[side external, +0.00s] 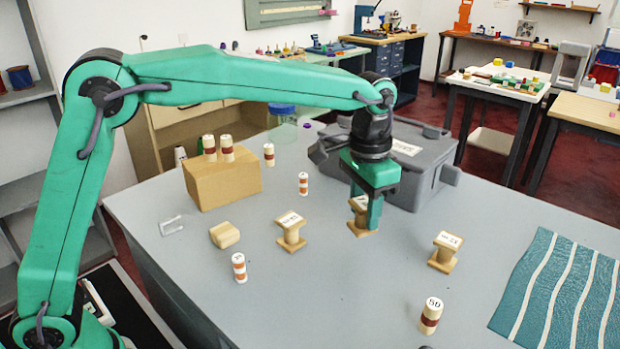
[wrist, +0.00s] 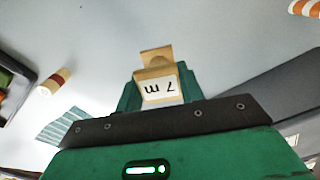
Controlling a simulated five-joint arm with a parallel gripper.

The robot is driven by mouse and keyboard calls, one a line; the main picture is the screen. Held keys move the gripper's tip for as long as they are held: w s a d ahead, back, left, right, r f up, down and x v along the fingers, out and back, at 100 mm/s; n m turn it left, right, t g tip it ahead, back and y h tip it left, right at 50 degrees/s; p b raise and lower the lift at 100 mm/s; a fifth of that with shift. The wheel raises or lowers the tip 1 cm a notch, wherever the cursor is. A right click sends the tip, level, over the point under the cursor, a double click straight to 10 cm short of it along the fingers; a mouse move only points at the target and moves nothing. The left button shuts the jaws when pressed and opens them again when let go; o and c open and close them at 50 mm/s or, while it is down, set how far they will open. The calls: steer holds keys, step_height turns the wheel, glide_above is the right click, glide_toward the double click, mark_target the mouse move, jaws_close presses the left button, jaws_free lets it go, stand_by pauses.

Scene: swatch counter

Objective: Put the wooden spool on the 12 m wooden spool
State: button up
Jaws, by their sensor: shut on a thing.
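My gripper (side external: 370,205) is shut on a wooden spool (side external: 359,218) near the middle of the counter.
A grey lidded bin (side external: 425,165) stands just behind my gripper. A wooden block (side external: 222,183) carries banded pegs at the back left. A banded peg marked 50 (side external: 431,316), an orange-banded peg (side external: 239,268) and a small wooden piece (side external: 225,235) stand apart. Striped teal cloth (side external: 560,290) lies right.

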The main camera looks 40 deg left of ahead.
mark_target(363, 225)
steer(key=shift+w+f, duration=0.1)
steer(key=shift+w, duration=0.05)
steer(key=shift+f, duration=2)
steer(key=shift+f, duration=0.1)
steer(key=o, duration=1)
steer(key=shift+o, duration=0.2)
step_height(363, 225, up, 12)
steer(key=shift+a+r, duration=0.1)
